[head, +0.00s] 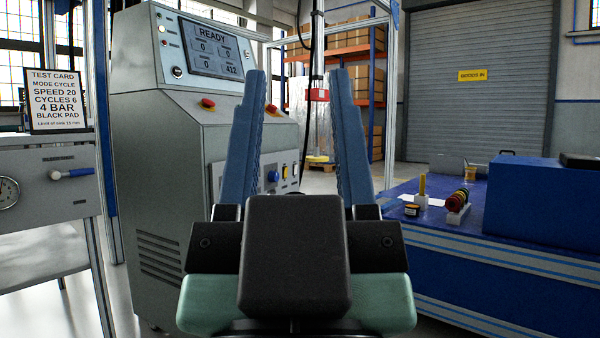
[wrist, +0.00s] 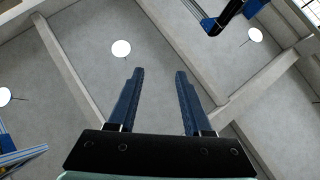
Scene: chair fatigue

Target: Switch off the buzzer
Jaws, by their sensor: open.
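A grey control cabinet (head: 165,185) stands left of centre in the head view. Its sloped top has a screen (head: 210,48) reading READY. Red knobs on yellow bases, one on the left (head: 208,104) and one on the right (head: 271,108), sit on its ledge. A small front panel (head: 291,166) carries a blue knob (head: 273,176) and small buttons; my gripper partly covers this side. I cannot tell which part is the buzzer or its switch. My gripper (head: 298,75) is open and empty, fingers pointing up in front of the cabinet. The wrist view shows the fingers (wrist: 157,72) against the ceiling.
A test card (head: 57,101) stands on a grey unit with a blue-handled valve (head: 72,174) and a gauge at left. A shutter door is behind.

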